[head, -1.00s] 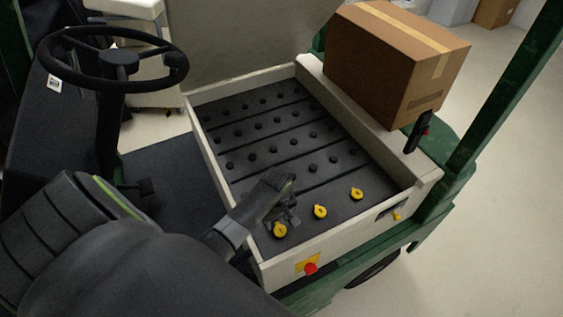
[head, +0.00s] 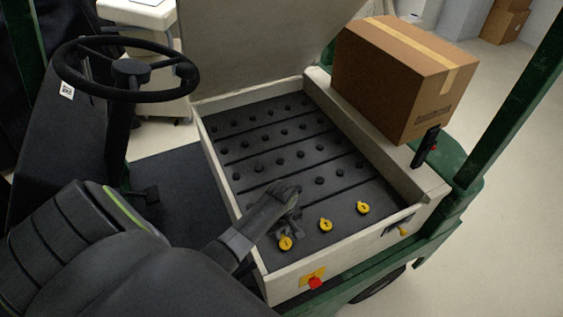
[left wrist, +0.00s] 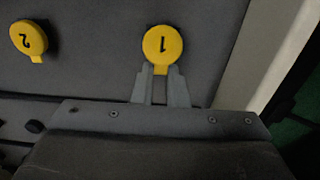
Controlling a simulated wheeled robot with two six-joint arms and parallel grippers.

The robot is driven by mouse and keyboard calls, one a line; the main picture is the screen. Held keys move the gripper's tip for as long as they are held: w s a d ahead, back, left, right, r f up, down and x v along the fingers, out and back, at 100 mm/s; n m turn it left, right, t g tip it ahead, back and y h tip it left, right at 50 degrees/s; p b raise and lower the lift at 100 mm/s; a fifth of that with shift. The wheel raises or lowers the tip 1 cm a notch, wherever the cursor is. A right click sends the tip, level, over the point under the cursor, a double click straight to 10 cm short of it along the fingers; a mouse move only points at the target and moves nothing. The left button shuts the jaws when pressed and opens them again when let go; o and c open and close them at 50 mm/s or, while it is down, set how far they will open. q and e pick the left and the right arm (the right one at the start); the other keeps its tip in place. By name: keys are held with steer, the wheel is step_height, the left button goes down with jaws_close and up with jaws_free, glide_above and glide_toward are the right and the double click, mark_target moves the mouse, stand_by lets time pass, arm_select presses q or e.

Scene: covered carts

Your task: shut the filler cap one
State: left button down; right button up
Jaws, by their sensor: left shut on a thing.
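Filler cap one (head: 286,243) is a round yellow cap with a small tab, nearest to me in a row of three on the dark battery top. In the left wrist view cap one (left wrist: 163,43) shows its black "1" face-on, its tab toward my gripper. My left gripper (head: 287,231) reaches down beside it. In the left wrist view the left gripper (left wrist: 160,76) has its two fingers closed on the tab. The filler opening under the cap is hidden, so I cannot tell how firmly it sits. My right gripper is not in view.
Yellow cap two (head: 326,225) and a third yellow cap (head: 363,207) lie farther along the row. Pale compartment walls (head: 342,250) surround the battery, with a red button (head: 315,283) outside. A cardboard box (head: 395,85) stands behind right; a steering wheel (head: 128,70) is at left.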

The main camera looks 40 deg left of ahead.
arm_select(q)
steer(key=shift+s+d+f, duration=0.25)
steer(key=shift+s+d, duration=0.05)
stand_by(0.6)
steer(key=c, duration=1.2)
jaws_free()
steer(key=shift+r, duration=0.1)
steer(key=shift+w+r, duration=0.1)
steer(key=shift+w, duration=0.1)
